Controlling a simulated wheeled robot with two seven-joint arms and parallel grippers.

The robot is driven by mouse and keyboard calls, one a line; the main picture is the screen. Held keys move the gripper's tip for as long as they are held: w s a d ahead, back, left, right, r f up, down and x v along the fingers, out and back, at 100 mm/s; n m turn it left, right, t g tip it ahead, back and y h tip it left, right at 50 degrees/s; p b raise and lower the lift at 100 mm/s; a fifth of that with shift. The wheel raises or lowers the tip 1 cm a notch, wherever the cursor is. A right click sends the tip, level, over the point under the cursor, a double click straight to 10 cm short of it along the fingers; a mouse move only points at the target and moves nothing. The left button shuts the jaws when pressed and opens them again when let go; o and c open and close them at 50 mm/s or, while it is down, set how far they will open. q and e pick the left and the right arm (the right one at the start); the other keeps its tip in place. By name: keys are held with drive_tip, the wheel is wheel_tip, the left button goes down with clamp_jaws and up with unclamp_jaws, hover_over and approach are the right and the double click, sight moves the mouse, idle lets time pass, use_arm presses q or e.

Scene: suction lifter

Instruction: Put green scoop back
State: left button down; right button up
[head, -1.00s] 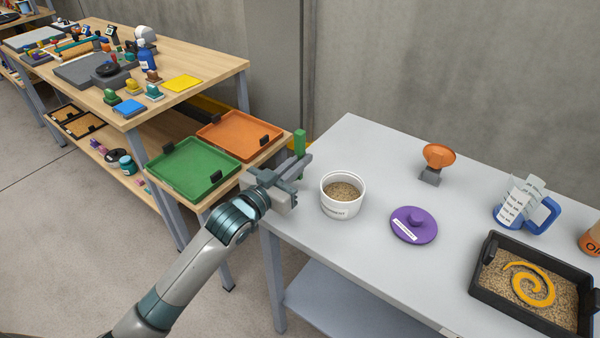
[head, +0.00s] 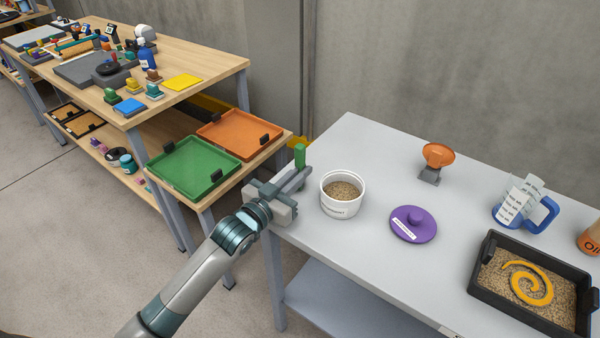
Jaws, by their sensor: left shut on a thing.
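My left gripper (head: 299,176) is shut on the green scoop (head: 300,155), at the left edge of the grey table (head: 370,140). The scoop's green handle stands upright above the fingers. Its lower part is mostly hidden behind the gripper, so I cannot tell whether it touches a holder or the table. The gripper is just left of a white tub (head: 341,208) filled with grain. My right gripper is not in view.
A purple lid (head: 414,226) lies right of the tub. An orange scoop (head: 438,155) stands on a grey holder behind. A blue-handled jug (head: 512,208) and black grain tray (head: 478,292) are at right. Green (head: 195,168) and orange (head: 238,134) trays lie left.

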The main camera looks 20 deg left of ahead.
use_arm(q)
drive_tip(key=c, duration=1.9)
unclamp_jaws()
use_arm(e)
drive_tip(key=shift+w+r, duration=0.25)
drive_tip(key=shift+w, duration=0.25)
